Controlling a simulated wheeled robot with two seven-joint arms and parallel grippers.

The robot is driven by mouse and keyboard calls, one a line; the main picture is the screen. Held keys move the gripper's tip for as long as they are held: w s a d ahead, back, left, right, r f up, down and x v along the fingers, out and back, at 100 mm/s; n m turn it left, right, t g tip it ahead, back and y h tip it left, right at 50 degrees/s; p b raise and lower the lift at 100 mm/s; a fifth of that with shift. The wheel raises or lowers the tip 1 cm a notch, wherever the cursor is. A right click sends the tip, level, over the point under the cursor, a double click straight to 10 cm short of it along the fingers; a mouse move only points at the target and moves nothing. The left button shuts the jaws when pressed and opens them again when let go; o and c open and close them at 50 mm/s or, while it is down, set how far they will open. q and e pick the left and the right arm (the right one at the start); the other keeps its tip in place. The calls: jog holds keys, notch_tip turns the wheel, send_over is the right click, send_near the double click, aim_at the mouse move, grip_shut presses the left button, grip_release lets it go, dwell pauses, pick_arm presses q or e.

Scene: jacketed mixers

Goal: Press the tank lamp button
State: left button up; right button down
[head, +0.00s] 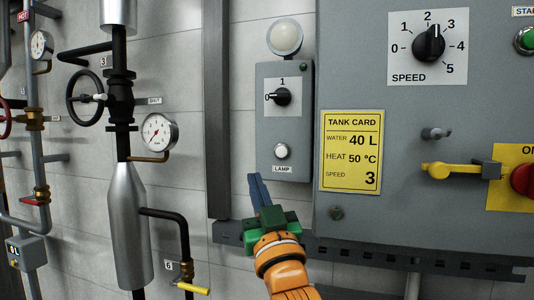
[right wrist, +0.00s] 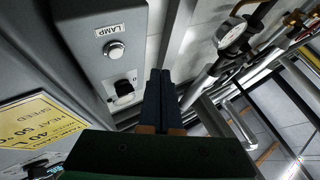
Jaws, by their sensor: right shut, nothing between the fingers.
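The lamp button (head: 281,151) is a round white button in a metal ring on a small grey box (head: 296,120), above a LAMP label (head: 282,169). It also shows in the right wrist view (right wrist: 115,49). A round lamp (head: 285,38), which looks pale and unlit, sits above the box. My right gripper (head: 256,180) has its dark blue fingers shut and empty, pointing up, below and left of the button in the head view. The fingertips (right wrist: 159,74) look apart from the button and box. My left gripper is not in view.
A black 0-1 knob (head: 282,97) sits above the button on the same box. To the right is a large grey panel with a yellow tank card (head: 351,150), a speed knob (head: 429,44) and a yellow handle (head: 450,170). Pipes and a gauge (head: 159,132) stand left.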

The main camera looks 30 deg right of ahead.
aim_at(282, 152)
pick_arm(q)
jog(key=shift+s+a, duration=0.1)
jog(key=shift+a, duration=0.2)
pick_arm(e)
jog(key=shift+m+t+h, duration=0.5)
jog(key=shift+m+h, duration=0.1)
jog(key=shift+h, duration=0.2)
jog(key=s+r, duration=0.1)
jog(key=r, duration=0.1)
jog(key=s+r, duration=0.1)
jog(key=s, duration=0.1)
jog(key=shift+s+a+r, duration=0.15)
jog(key=shift+s+r, duration=0.1)
jog(key=shift+r, duration=0.15)
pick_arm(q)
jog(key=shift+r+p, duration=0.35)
pick_arm(e)
jog(key=shift+w+d, duration=1.5)
jog(key=shift+d, duration=0.2)
jog(key=shift+w+d, duration=1.45)
jog(key=shift+d, duration=0.25)
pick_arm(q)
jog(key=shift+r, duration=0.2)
pick_arm(e)
jog(key=shift+w+d, duration=0.25)
jog(key=shift+d, duration=0.05)
